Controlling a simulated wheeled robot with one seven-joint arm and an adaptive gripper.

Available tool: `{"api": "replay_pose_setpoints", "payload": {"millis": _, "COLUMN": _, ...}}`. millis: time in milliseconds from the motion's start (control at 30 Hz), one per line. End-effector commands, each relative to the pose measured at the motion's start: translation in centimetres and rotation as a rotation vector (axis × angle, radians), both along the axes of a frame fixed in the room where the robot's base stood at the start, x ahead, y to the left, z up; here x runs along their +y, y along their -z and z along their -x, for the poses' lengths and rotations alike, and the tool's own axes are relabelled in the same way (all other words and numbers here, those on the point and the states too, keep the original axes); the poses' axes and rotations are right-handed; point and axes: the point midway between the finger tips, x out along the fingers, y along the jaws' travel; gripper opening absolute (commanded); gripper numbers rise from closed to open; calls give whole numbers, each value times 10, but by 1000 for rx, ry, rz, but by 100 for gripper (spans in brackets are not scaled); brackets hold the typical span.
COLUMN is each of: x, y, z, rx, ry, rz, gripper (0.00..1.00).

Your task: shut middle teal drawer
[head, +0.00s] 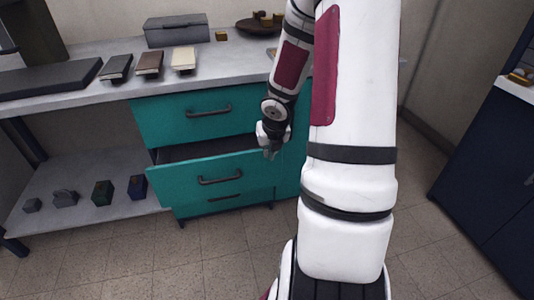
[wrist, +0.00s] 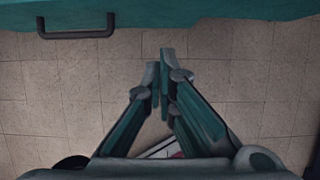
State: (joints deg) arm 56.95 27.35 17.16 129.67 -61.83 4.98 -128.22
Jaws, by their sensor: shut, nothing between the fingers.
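The middle teal drawer (head: 217,179) stands pulled out from the teal cabinet, with its dark inside showing behind the front. Its dark bar handle (head: 220,179) is on the front panel. My gripper (head: 269,153) is near the right end of the open drawer in the head view; whether it touches the drawer I cannot tell. In the wrist view my gripper (wrist: 160,62) has its fingers together, empty, over the tiled floor. A teal front (wrist: 200,12) with a dark handle (wrist: 76,33) crosses the top of that view.
The upper teal drawer (head: 195,115) is shut. A thin lower front (head: 225,200) lies below the middle drawer. The worktop (head: 110,93) holds books and a grey box (head: 176,31). Several small blocks sit on the low shelf (head: 75,220) at left. A dark cabinet (head: 490,165) stands at right, with open floor between.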

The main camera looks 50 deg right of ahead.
Motion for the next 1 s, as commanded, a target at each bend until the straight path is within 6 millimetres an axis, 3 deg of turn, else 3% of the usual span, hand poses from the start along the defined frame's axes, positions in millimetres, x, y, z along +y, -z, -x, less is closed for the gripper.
{"api": "replay_pose_setpoints", "payload": {"millis": 33, "x": -1, "y": 11, "z": -3, "rx": 1, "ry": 0, "rz": -1, "gripper": 0}}
{"api": "replay_pose_setpoints", "payload": {"millis": 500, "x": -14, "y": 69, "z": -22, "rx": 1, "ry": 0, "rz": -1, "gripper": 0}}
{"api": "replay_pose_setpoints", "payload": {"millis": 767, "x": -33, "y": 66, "z": -49, "rx": -1, "ry": 3, "rz": 0, "gripper": 0}}
{"api": "replay_pose_setpoints", "payload": {"millis": 1000, "x": -37, "y": 65, "z": -55, "rx": 0, "ry": 2, "rz": -1, "gripper": 0}}
